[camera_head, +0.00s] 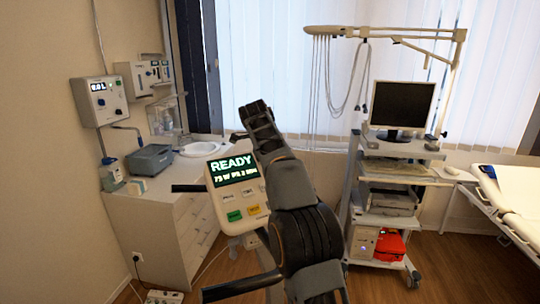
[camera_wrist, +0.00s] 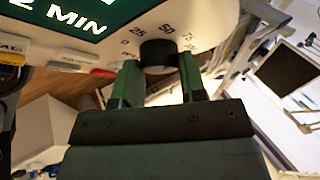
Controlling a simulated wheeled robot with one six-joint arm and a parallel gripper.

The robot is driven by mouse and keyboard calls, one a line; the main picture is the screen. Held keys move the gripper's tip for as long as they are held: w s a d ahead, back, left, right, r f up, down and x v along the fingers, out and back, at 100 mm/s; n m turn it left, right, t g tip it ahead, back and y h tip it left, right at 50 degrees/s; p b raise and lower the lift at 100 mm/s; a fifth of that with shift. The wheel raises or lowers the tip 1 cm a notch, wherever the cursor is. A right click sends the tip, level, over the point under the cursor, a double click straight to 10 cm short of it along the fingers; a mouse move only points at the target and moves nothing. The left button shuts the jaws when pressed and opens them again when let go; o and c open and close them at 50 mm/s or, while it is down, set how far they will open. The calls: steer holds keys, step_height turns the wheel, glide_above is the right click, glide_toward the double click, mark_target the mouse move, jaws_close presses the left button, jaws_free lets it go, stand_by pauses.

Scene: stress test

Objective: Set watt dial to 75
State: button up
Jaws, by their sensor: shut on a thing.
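The console (camera_head: 236,192) stands in the middle of the head view, with a green-lit display (camera_head: 233,170) reading READY. The smaller line under it starts with a W figure that looks like 73 or 75; I cannot tell which. In the wrist view the watt dial (camera_wrist: 157,50) is a black round knob on the console's pale face, with printed marks 0, 25, 50 and 75 around it. My gripper (camera_wrist: 158,72) has its two green fingers on either side of the knob and is shut on it. The dial's pointer is not visible. In the head view my arm hides the dial.
Coloured buttons (camera_head: 234,215) sit below the display. A pale cabinet (camera_head: 150,235) with a basin (camera_head: 197,149) stands at the left. A wheeled cart with a monitor (camera_head: 402,105) stands to the right, and a couch (camera_head: 510,200) is at the far right.

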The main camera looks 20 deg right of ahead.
steer(key=shift+f+m+g+y, duration=0.1)
steer(key=shift+m+g+y, duration=0.35)
steer(key=shift+m, duration=0.95)
steer(key=o, duration=0.9)
steer(key=shift+d, duration=0.1)
steer(key=shift+r, duration=0.2)
steer(key=shift+s+a+r, duration=0.1)
steer(key=shift+a+r, duration=0.1)
steer(key=shift+r, duration=0.15)
steer(key=s+a+b, duration=0.4)
steer(key=a+b, duration=0.1)
steer(key=s+a+b, duration=0.2)
steer(key=a, duration=0.1)
steer(key=shift+s+a+b, duration=0.15)
steer(key=shift+s+b, duration=0.15)
steer(key=shift+s+a, duration=0.5)
steer(key=shift+r, duration=0.1)
